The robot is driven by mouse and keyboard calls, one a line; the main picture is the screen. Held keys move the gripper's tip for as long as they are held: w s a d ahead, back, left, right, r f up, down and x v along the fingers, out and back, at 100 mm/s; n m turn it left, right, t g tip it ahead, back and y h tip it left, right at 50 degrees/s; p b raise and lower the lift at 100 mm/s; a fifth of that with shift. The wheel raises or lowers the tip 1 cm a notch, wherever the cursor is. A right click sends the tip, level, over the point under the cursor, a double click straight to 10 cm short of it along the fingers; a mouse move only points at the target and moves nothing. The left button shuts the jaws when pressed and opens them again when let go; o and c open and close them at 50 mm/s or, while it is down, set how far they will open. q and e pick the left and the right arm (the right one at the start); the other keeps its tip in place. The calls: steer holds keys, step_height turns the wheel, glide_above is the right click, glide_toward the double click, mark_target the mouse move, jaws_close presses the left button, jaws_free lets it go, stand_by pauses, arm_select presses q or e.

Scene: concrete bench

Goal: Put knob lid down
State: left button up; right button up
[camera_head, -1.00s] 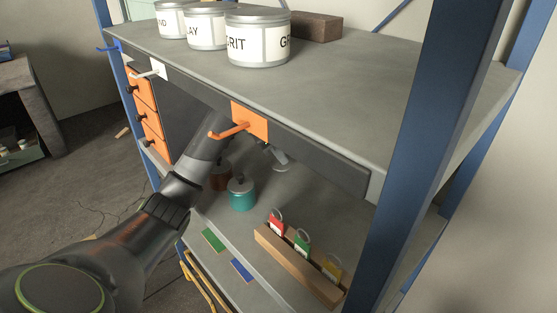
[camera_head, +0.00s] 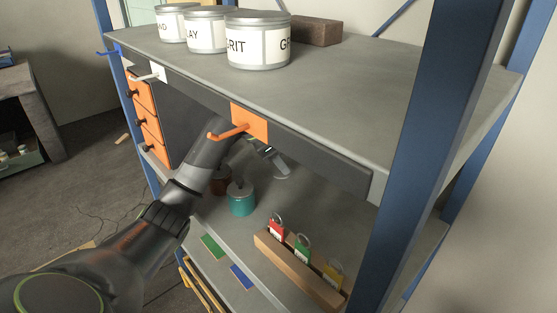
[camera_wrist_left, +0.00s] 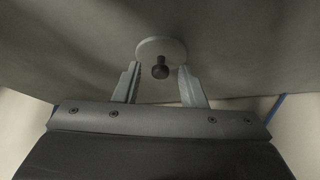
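A round grey lid with a dark knob (camera_wrist_left: 161,47) shows in the left wrist view, just beyond my left fingertips. In the head view the lid (camera_head: 282,174) appears to lie flat on the lower shelf, knob side up, under the upper bench top. My left gripper (camera_head: 274,154) reaches in under the bench edge. In the wrist view its two fingers (camera_wrist_left: 160,84) are spread apart, one on each side of the knob, with gaps to it. A teal pot with a grey knobbed lid (camera_head: 241,200) and a brown pot (camera_head: 218,180) stand on the shelf nearby. My right gripper is not seen.
An orange hook plate (camera_head: 250,122) hangs on the bench edge above my left arm. A wooden rack (camera_head: 300,272) with coloured padlocks stands at the shelf front. Labelled cans (camera_head: 258,42) stand on the bench top. A blue post (camera_head: 430,140) rises at the right.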

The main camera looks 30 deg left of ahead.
mark_target(221, 168)
arm_select(q)
steer(key=shift+r, duration=0.1)
